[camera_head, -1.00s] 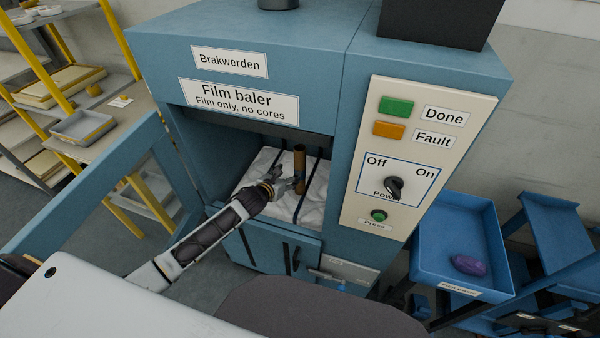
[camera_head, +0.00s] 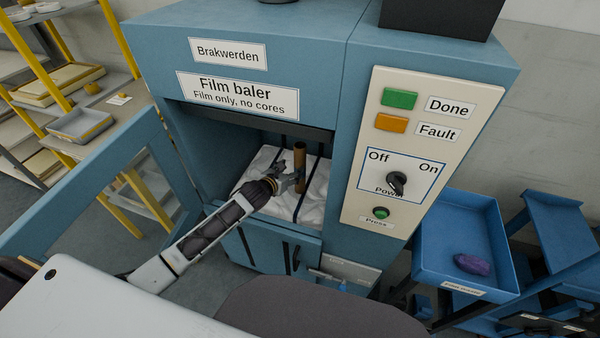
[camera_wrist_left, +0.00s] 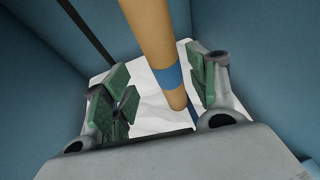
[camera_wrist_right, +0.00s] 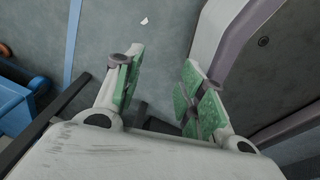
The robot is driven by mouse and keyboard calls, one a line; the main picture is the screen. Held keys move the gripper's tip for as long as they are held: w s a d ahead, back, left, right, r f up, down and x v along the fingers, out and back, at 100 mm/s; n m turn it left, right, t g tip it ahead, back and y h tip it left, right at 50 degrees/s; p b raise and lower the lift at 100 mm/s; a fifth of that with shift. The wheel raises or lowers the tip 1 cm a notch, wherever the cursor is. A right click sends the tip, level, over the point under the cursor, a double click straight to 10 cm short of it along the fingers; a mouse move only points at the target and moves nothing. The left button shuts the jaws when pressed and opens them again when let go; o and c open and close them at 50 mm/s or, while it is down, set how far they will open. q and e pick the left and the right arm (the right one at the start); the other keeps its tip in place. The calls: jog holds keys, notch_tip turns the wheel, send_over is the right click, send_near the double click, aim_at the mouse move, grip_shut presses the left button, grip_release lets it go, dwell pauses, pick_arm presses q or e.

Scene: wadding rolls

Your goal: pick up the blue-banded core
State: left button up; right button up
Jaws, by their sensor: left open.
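The core is a brown cardboard tube (camera_head: 300,160) standing upright on white film inside the baler chamber. In the left wrist view the core (camera_wrist_left: 150,35) shows a blue band (camera_wrist_left: 168,77) near its lower end. My left gripper (camera_head: 294,184) reaches into the chamber at the core. In the left wrist view my left gripper (camera_wrist_left: 160,95) is open, with the core between its green-padded fingers and gaps visible on both sides. My right gripper (camera_wrist_right: 158,90) is open and empty above the grey floor.
The blue film baler (camera_head: 270,50) surrounds the chamber, with walls close on both sides of my left arm. Its door (camera_head: 100,185) stands open at left. The control panel (camera_head: 420,150) is at right. A blue tray (camera_head: 430,255) with a purple lump (camera_head: 473,265) stands farther right.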

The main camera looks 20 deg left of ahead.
aim_at(297, 166)
pick_arm(q)
jog(key=shift+w+d+f+b, duration=0.15)
jog(key=shift+w+f+b, duration=0.1)
jog(key=shift+w+b, duration=0.15)
jog(key=b+x, duration=0.2)
jog(key=shift+w+f, duration=0.15)
jog(key=shift+w, duration=0.25)
jog(key=shift+b+x, duration=0.95)
jog(key=shift+b, duration=0.15)
jog(key=shift+w+d+f, duration=0.1)
jog(key=shift+w, duration=0.15)
pick_arm(e)
jog(key=w+a+t, duration=0.1)
jog(key=w+a, duration=0.4)
jog(key=w, duration=0.5)
jog(key=shift+w+a+r+y, duration=0.3)
jog(key=shift+w+a+r, duration=0.05)
jog(key=shift+r, duration=0.05)
pick_arm(q)
jog(key=shift+w+b, duration=0.1)
jog(key=shift+b, duration=0.3)
